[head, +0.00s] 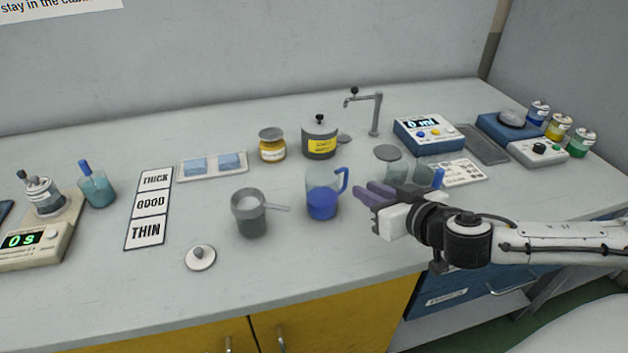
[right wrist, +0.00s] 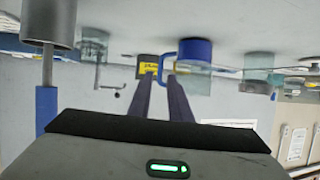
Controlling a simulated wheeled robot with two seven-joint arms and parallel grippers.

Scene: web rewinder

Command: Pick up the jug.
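The jug (head: 322,200) is clear, with blue liquid in its lower part and a blue handle on its right side. It stands upright on the grey worktop, near the middle of the head view. My right gripper (head: 367,193) is just right of the jug, its purple fingers pointing at the handle side. In the upside-down right wrist view, the jug (right wrist: 197,52) is just beyond the fingertips of the right gripper (right wrist: 163,78). The fingers are apart, with blue handle visible near their tips; I cannot tell whether they touch it. My left gripper is out of view.
A grey cup with a long handle (head: 250,215) stands close left of the jug. A grey pot with a yellow label (head: 319,140) is behind it. Clear beakers (head: 397,172) stand behind the right gripper. The worktop in front of the jug is clear.

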